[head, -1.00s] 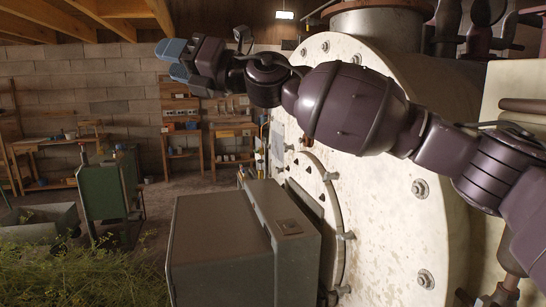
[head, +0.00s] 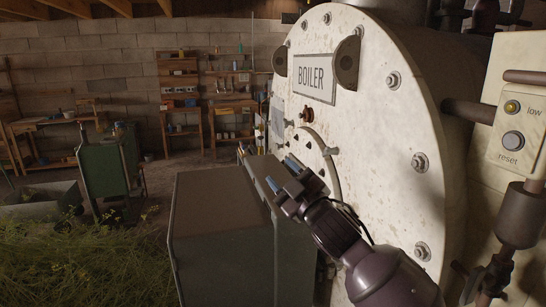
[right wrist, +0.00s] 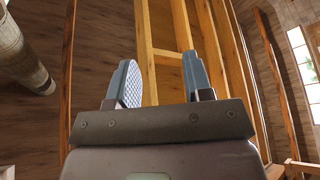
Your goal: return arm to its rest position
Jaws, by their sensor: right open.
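My right gripper (head: 282,176) shows low in the middle of the head view, in front of the boiler (head: 375,135) and by the top of the grey-green metal box (head: 220,205). Its blue fingers are apart. In the right wrist view the open fingers (right wrist: 160,82) have nothing between them and point toward wooden beams. The right arm comes in from the bottom right. My left gripper is not in view.
On the right a panel (head: 515,130) carries a lit "low" lamp and a "reset" button (head: 513,140). Cut herbs (head: 80,265) lie at the lower left. A green machine (head: 103,165) and wooden shelves (head: 180,100) stand farther back, with open floor between.

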